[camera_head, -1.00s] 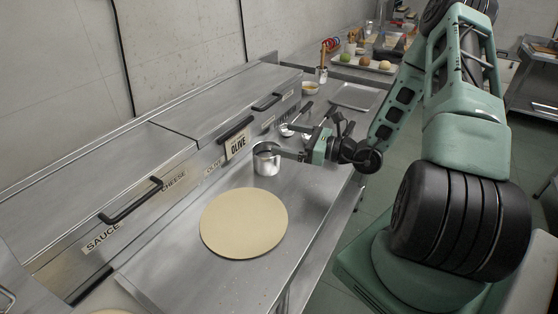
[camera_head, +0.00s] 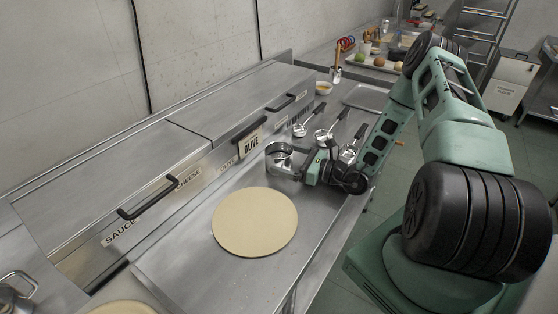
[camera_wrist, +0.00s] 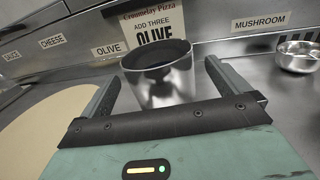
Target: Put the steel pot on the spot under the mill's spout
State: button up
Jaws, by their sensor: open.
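The steel pot (camera_head: 277,165) stands upright on the steel counter, in front of the OLIVE sign. It also shows in the wrist view (camera_wrist: 165,87), its dark open mouth facing up. My gripper (camera_head: 294,165) is low over the counter at the pot's right side. In the wrist view its two fingers are spread wide, one on either side of the pot, with visible gaps. The near lower part of the pot is hidden by my gripper's body. I cannot make out a mill or its spout in these views.
A flat dough disc (camera_head: 254,222) lies on the counter near the pot. Steel ladle-like pans (camera_head: 322,135) lie to the pot's right and behind. Lidded bins (camera_head: 215,105) with black handles line the wall. A loaded tray (camera_head: 372,63) stands farther back.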

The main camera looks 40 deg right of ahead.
aim_at(267, 152)
jog(key=shift+p+x, duration=0.35)
jog(key=shift+x, duration=1.25)
jog(key=c, duration=1.2)
jog(key=shift+r, duration=0.1)
notch_tip(267, 152, up, 10)
jog(key=shift+f+b, duration=0.1)
jog(key=shift+b, duration=0.7)
